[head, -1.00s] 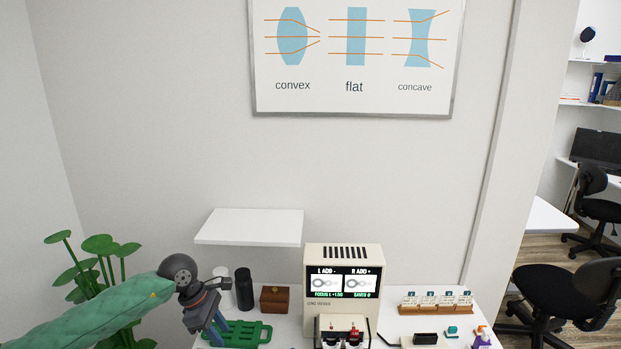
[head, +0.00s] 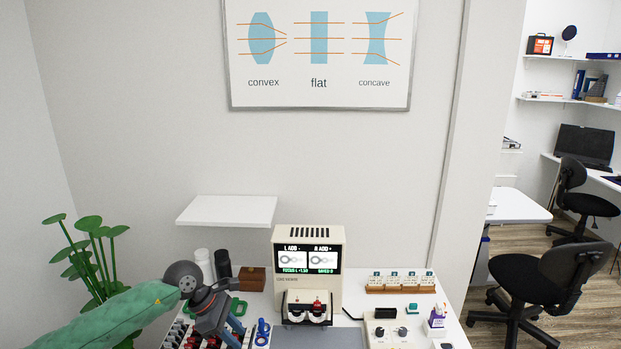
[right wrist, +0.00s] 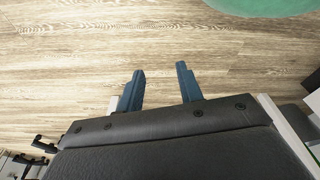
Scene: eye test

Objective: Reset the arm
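My left arm comes in from the left in the head view, in a green sleeve. Its dark gripper with blue fingers (head: 234,332) points down over the left part of the white table (head: 456,322). I cannot tell whether those fingers are open or shut. My right gripper (right wrist: 160,68) shows in the right wrist view. Its two blue fingers stand apart with nothing between them, and wooden floor shows beyond. The right arm is not in the head view.
A lens machine (head: 308,262) stands at the table's middle, with a lens rack (head: 400,284) to its right. A white shelf (head: 227,210) juts from the wall. A black chair (head: 540,280) stands right of the table.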

